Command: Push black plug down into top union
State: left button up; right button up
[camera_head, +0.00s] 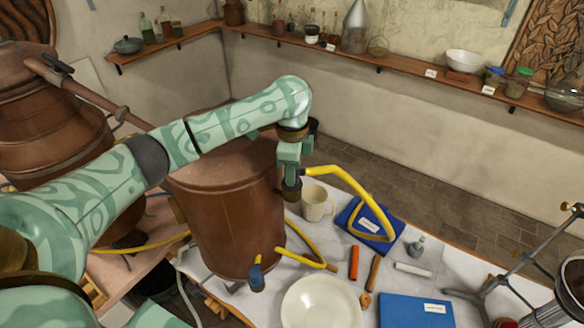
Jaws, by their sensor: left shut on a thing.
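My left arm reaches in from the left over the copper vessel (228,215). Its gripper (291,178) points down just beyond the vessel's right side. It is shut on a small dark piece that looks like the black plug, mostly hidden by the fingers. A dark brown upright fitting (293,194) shows right under the fingertips, beside the end of a yellow hose (345,176); it seems to be the top union. I cannot tell how deep the plug sits in it. My right gripper is not in view.
A cream mug (317,203), a blue book (357,223), a white bowl (321,304), a blue box (415,312) and small tools lie on the white-covered table. A metal stand (486,285) is at right. A large copper still (50,130) stands at left.

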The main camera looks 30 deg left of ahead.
pick_arm(q)
jog(key=shift+f, duration=0.1)
jog(key=o, duration=1.1)
jog(key=shift+r, duration=3.5)
